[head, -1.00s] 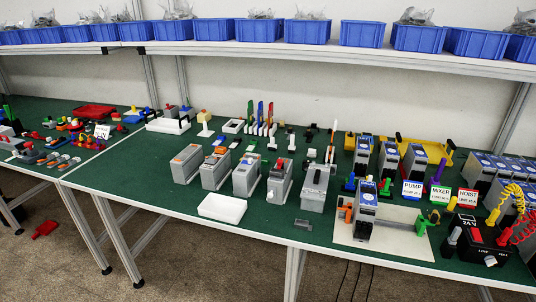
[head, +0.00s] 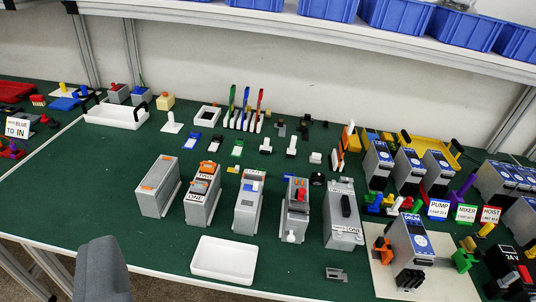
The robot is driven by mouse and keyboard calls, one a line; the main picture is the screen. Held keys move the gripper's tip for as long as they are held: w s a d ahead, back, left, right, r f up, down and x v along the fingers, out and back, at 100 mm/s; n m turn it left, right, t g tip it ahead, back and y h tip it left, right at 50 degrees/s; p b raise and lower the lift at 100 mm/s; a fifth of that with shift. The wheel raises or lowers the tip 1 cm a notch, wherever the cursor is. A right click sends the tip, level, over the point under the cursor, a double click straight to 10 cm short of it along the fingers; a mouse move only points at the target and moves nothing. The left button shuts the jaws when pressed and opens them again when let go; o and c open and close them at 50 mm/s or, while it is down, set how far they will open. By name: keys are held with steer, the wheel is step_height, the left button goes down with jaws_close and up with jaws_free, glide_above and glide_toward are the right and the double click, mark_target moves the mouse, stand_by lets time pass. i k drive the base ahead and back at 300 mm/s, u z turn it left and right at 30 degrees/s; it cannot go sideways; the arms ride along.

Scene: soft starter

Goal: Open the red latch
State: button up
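A small red part (head: 300,194), which looks like the red latch, sits on top of the fourth grey box (head: 294,220) from the left in the middle row. It lies lengthwise on the box top, near a small blue part (head: 290,178). A white knob (head: 291,237) sticks out at that box's front. Whether the latch is shut or open is too small to tell. A dark grey shape at the lower left, likely part of my gripper or arm, stands well left of the box and apart from it. No fingertips show.
Other grey boxes (head: 156,186) stand close on both sides. A white tray (head: 224,260) lies in front, with bare green table around it. A clamp-fitted module (head: 411,245) stands right. Upright coloured handles (head: 247,104) stand behind; a shelf with blue bins (head: 392,22) hangs above.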

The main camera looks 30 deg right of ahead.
mark_target(302, 191)
steer(key=z, duration=0.4)
steer(key=i, duration=1.2)
steer(key=z, duration=0.7)
steer(key=k, duration=0.75)
steer(key=z, duration=0.15)
steer(key=i, duration=0.8)
steer(key=u, duration=0.05)
